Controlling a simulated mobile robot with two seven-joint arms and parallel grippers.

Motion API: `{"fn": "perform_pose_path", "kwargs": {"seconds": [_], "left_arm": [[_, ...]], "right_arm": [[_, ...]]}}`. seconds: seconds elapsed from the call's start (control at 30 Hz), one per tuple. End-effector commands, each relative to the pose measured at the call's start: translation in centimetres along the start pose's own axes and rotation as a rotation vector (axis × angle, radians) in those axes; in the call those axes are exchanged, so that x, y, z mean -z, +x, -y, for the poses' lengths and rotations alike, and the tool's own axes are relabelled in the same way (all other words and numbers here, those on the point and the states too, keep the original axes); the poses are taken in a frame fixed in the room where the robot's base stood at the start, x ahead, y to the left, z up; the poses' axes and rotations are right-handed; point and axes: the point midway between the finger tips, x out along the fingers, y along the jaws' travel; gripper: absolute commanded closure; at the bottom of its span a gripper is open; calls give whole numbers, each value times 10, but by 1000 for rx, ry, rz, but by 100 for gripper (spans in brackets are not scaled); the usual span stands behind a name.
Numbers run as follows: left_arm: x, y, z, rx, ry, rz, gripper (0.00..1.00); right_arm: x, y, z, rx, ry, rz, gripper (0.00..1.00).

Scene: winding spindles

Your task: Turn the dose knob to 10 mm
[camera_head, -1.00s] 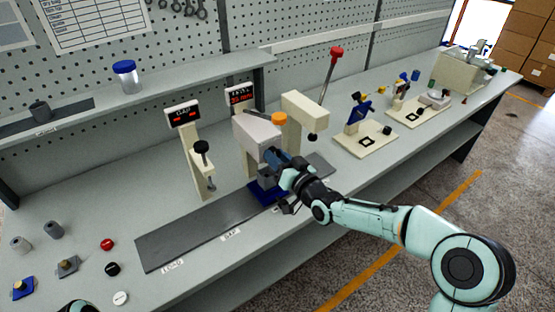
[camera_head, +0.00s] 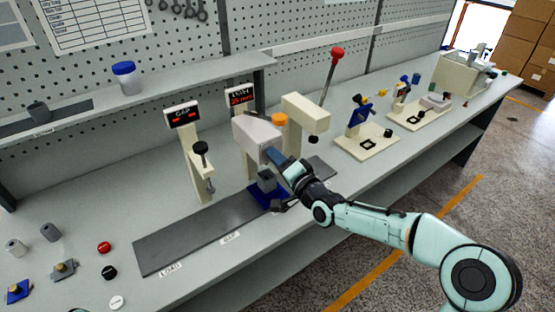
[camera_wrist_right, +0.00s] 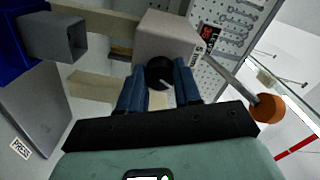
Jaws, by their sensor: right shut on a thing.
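The dose knob (camera_wrist_right: 160,73) is a round black knob with a pale pointer line on the front of a pale box-shaped dispenser (camera_head: 255,135). It shows in the right wrist view between two blue fingers. My right gripper (camera_wrist_right: 160,88) is shut on the knob from both sides. In the head view my right gripper (camera_head: 284,162) hides the knob. My left gripper is not in view.
A grey hollow block (camera_wrist_right: 70,38) sits in a blue holder (camera_head: 262,199) below the dispenser. An orange-ended lever (camera_head: 279,119) is on the dispenser. The GAP stand (camera_head: 190,150) is to the left, a red-knobbed press lever (camera_head: 336,53) to the right. The dark strip (camera_head: 185,240) is clear at left.

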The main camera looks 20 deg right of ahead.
Motion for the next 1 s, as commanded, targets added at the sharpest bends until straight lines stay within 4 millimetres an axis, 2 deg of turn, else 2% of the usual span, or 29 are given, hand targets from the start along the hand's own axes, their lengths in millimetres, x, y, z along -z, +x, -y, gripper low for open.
{"fn": "perform_pose_path", "kwargs": {"seconds": [0.67,0.7,0.73,0.77,1.0], "left_arm": [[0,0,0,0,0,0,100],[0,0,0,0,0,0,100],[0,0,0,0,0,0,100],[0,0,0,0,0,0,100],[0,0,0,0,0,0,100]], "right_arm": [[0,0,0,0,61,0,97],[0,0,0,0,61,0,54],[0,0,0,0,61,0,44],[0,0,0,0,61,0,41],[0,0,0,0,59,0,41]]}}
